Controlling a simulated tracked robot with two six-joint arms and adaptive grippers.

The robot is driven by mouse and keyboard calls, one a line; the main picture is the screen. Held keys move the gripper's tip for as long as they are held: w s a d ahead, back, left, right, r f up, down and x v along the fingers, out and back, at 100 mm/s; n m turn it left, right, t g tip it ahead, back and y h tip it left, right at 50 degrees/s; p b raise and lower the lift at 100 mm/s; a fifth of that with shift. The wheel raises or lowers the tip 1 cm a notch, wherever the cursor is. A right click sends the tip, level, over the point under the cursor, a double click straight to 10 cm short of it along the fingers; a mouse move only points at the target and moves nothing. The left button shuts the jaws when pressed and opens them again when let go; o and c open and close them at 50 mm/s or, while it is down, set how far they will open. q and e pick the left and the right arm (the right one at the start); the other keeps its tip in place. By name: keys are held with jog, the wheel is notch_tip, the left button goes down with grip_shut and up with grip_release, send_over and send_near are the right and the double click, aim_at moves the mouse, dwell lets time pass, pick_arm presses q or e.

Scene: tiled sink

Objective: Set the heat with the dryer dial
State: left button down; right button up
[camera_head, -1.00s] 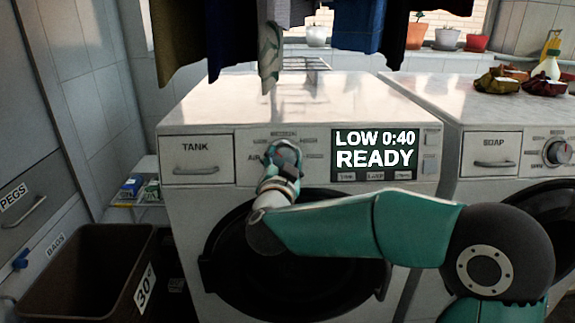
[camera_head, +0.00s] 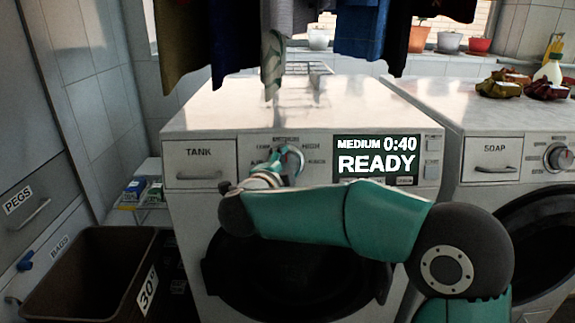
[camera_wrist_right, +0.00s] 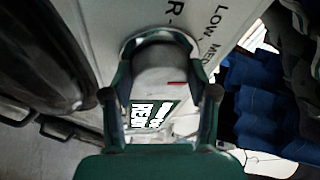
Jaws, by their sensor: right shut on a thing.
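The dryer (camera_head: 225,113) stands in the middle, with its dial (camera_head: 294,160) on the front panel between the TANK drawer and the display. The display (camera_head: 375,160) reads MEDIUM 0:40 READY. My right gripper (camera_head: 285,158) is at the dial, its arm crossing in front of the dryer door. In the right wrist view my right gripper (camera_wrist_right: 160,95) has one finger on each side of the grey dial (camera_wrist_right: 160,70), which bears a red mark. It is shut on the dial. My left gripper is not in view.
The TANK drawer (camera_head: 200,163) is left of the dial. Clothes (camera_head: 230,40) hang above the dryer top. A brown bin (camera_head: 85,255) marked 30° is on the floor at the left.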

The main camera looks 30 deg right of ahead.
jog(key=shift+s+d+f+m, duration=0.15)
jog(key=shift+s+f+m, duration=0.05)
jog(key=shift+f+m, duration=0.1)
jog(key=o, duration=1.2)
jog(key=shift+r, duration=0.15)
jog(key=shift+c, duration=0.2)
jog(key=shift+r, duration=0.1)
jog(key=shift+s+a, duration=0.15)
jog(key=shift+a, duration=0.2)
jog(key=v, duration=1.1)
jog(key=shift+s+a, duration=0.1)
